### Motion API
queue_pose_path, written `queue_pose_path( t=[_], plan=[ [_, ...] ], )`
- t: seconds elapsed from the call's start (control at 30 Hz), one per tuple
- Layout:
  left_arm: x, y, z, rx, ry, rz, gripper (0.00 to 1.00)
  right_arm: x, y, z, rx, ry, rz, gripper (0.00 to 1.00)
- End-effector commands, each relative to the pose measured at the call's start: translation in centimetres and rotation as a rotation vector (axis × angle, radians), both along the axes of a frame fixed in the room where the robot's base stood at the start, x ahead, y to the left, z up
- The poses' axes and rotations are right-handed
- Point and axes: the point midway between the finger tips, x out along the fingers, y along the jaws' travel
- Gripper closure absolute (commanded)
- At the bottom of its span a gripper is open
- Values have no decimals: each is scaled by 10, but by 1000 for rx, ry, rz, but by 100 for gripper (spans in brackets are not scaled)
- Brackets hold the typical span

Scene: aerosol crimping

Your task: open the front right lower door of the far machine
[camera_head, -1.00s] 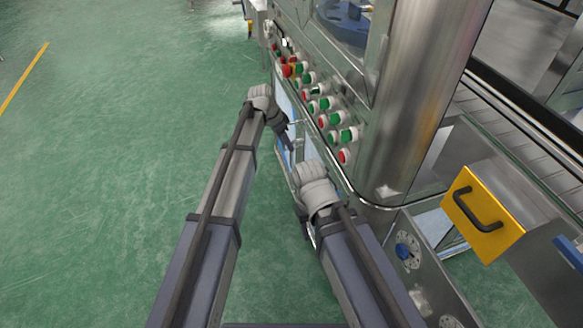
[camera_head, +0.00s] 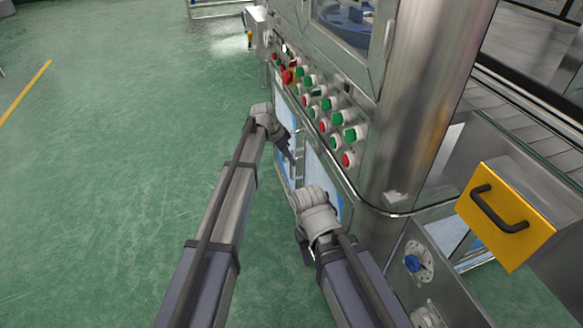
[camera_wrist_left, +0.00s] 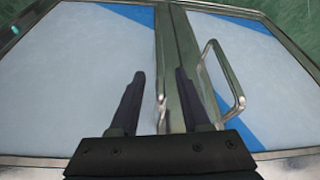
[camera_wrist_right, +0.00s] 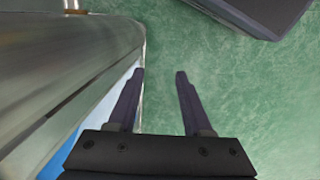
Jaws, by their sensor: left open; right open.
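The far machine (camera_head: 355,150) shows its front, with two lower doors below the button panel. The nearer one, apparently the front right lower door (camera_head: 322,168), looks shut. In the left wrist view two pale panels (camera_wrist_left: 85,80) meet at a metal seam. My left gripper (camera_head: 288,152) is open at the seam; it also shows in the left wrist view (camera_wrist_left: 160,85). A thin handle (camera_wrist_left: 162,95), seen edge-on, lies between its fingers; contact cannot be told. Another handle (camera_wrist_left: 238,88) is right of them. My right gripper (camera_wrist_right: 160,80) is open and empty over the floor beside the machine.
Red and green buttons (camera_head: 322,108) line the panel above the doors. A rounded steel column (camera_head: 420,100) and a yellow block with a black handle (camera_head: 505,215) stand right. The green floor (camera_head: 120,150) at left is clear.

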Motion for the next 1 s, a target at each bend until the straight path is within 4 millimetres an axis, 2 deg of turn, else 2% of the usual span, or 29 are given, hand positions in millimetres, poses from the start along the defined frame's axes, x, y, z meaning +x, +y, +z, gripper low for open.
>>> queue_pose_path(
  t=[0.03, 0.2, 0.57, 1.0],
  plan=[
    [2, -3, -14, 0, 0, -1, 53, 0, 0, -14, 0, 0, 1, 50],
    [6, -10, -30, 0, 0, 0, 53, 0, 1, -30, 3, -1, 5, 50],
    [6, -12, -32, 0, 0, 1, 53, 0, 1, -32, 4, 0, 6, 50],
    [6, -12, -32, 0, 0, 1, 100, 0, 1, -32, 4, 0, 6, 50]
  ],
)
